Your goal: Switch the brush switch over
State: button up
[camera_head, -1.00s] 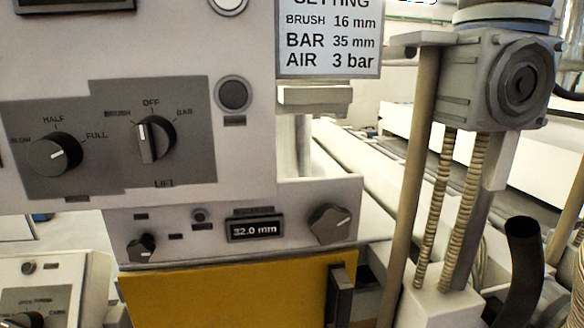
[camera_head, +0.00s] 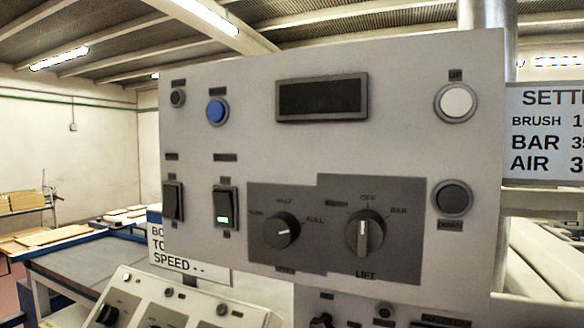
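The grey control panel (camera_head: 330,110) faces me in the head view. Two black rocker switches sit at its lower left. The left rocker (camera_head: 173,201) shows no light. The right rocker (camera_head: 225,208) has a green light near its lower end. Their small labels are too small to read, so I cannot tell which is the brush switch. The LIFT selector knob (camera_head: 364,234) is marked OFF at top and BAR at right; its left label is blurred now, but reads BRUSH in the earlier frame. Its pointer stands about upright, toward OFF. My gripper is not in view.
A speed knob (camera_head: 281,231), a blue button (camera_head: 216,111), a dark display (camera_head: 322,98), a white button (camera_head: 456,102) and a dark DOWN button (camera_head: 453,198) share the panel. A settings sign (camera_head: 545,135) stands right; a sloped console (camera_head: 180,300) sits below left.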

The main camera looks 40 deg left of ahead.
aim_at(170, 206)
jog(key=u, duration=1.35)
